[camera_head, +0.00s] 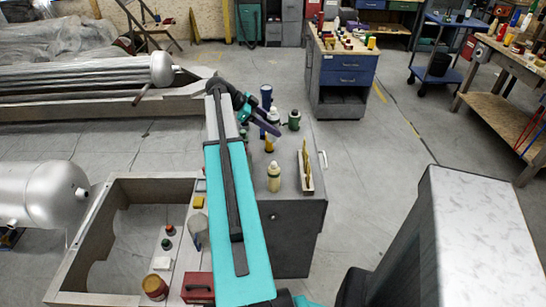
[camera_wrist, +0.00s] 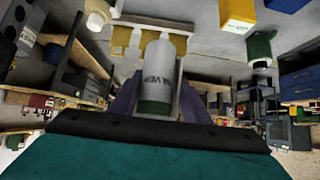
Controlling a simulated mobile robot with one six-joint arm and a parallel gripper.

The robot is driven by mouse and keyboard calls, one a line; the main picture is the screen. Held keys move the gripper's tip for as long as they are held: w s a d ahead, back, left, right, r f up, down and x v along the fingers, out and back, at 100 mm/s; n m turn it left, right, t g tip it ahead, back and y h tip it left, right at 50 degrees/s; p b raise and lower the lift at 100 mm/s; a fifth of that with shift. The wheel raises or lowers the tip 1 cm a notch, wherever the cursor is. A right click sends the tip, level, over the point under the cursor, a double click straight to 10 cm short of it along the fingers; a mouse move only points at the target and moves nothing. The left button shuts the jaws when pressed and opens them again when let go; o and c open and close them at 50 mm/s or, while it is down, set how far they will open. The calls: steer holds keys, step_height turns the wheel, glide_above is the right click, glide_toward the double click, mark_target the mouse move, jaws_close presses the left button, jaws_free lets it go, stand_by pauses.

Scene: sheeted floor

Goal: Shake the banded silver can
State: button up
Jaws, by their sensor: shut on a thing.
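The banded silver can (camera_wrist: 158,75) has a pale grey body lettered "SILVER" and a dark green band at its lower end in the wrist view. My gripper (camera_wrist: 157,98) is shut on it, with a purple finger on each side. In the head view my gripper (camera_head: 262,127) is over the far part of the grey cabinet top (camera_head: 297,208), among several cans and bottles. I cannot clearly make out the held can there.
Close to my gripper on the cabinet are a blue can (camera_head: 266,97), a green can (camera_head: 294,120) and a small yellow bottle (camera_head: 270,144). Open floor (camera_head: 375,160) lies to the right.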

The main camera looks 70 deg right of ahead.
mark_target(273, 116)
step_height(273, 116, up, 4)
steer(key=shift+r, duration=0.2)
step_height(273, 116, down, 7)
steer(key=shift+f, duration=0.15)
step_height(273, 116, up, 7)
steer(key=shift+r, duration=0.15)
step_height(273, 116, down, 7)
steer(key=shift+f, duration=0.15)
